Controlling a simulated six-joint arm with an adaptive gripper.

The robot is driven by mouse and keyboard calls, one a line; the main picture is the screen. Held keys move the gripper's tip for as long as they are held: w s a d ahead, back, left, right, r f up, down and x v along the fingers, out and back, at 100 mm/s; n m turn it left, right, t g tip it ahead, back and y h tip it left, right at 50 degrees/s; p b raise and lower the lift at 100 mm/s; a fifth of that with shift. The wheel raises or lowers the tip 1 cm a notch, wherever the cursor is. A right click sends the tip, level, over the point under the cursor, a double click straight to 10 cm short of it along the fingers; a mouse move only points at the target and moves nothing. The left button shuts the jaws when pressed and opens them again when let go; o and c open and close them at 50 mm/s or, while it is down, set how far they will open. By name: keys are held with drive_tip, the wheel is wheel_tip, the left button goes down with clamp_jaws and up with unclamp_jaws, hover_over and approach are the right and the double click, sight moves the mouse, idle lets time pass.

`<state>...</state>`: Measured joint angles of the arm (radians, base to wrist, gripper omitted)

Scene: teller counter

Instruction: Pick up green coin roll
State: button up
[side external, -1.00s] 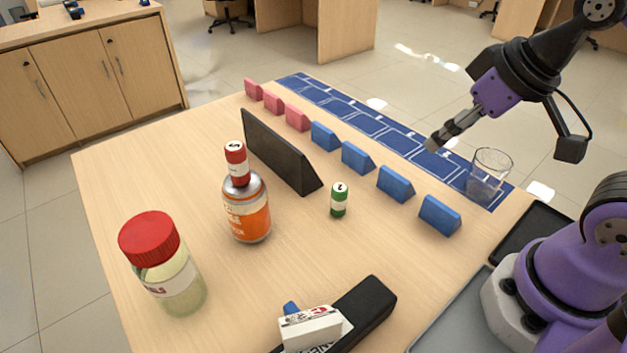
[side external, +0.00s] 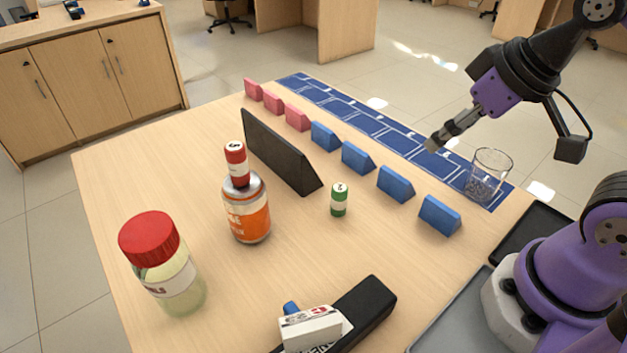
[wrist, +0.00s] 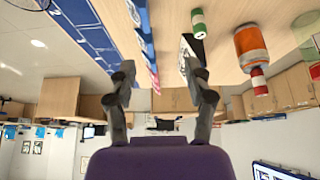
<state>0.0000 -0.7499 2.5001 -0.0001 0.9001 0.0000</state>
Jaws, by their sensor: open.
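The green coin roll (side external: 339,199) stands upright on the wooden table, with a white band and a number on its white top. It is right of the black panel's near end and left of the blue wedges. It also shows at the top of the wrist view (wrist: 198,23). My gripper (side external: 431,145) is in the air over the far right side of the table, well apart from the roll. In the wrist view its two fingers (wrist: 160,85) are spread with nothing between them.
A black panel (side external: 280,152) stands behind the roll. Several blue wedges (side external: 395,184) and pink wedges (side external: 274,102) form a row. A glass (side external: 488,175) stands on the blue strip (side external: 372,128). A red roll (side external: 236,162) tops an orange-labelled can (side external: 247,212). A red-lidded jar (side external: 167,268) and a stapler-like object (side external: 362,308) are nearer.

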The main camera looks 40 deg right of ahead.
idle(0.3)
drive_tip(key=m+g, duration=0.5)
hover_over(341, 188)
drive_tip(key=f, duration=0.5)
drive_tip(key=shift+a+f, duration=0.2)
drive_tip(key=shift+f, duration=0.15)
drive_tip(key=shift+w+a+f+m+g, duration=0.1)
drive_tip(key=shift+a+f+m+g, duration=0.05)
drive_tip(key=shift+f+m+g, duration=0.15)
wheel_tip(341, 188, down, 5)
drive_tip(key=shift+r, duration=0.1)
drive_tip(key=f, duration=0.5)
drive_tip(key=shift+d+f, duration=0.35)
clamp_jaws()
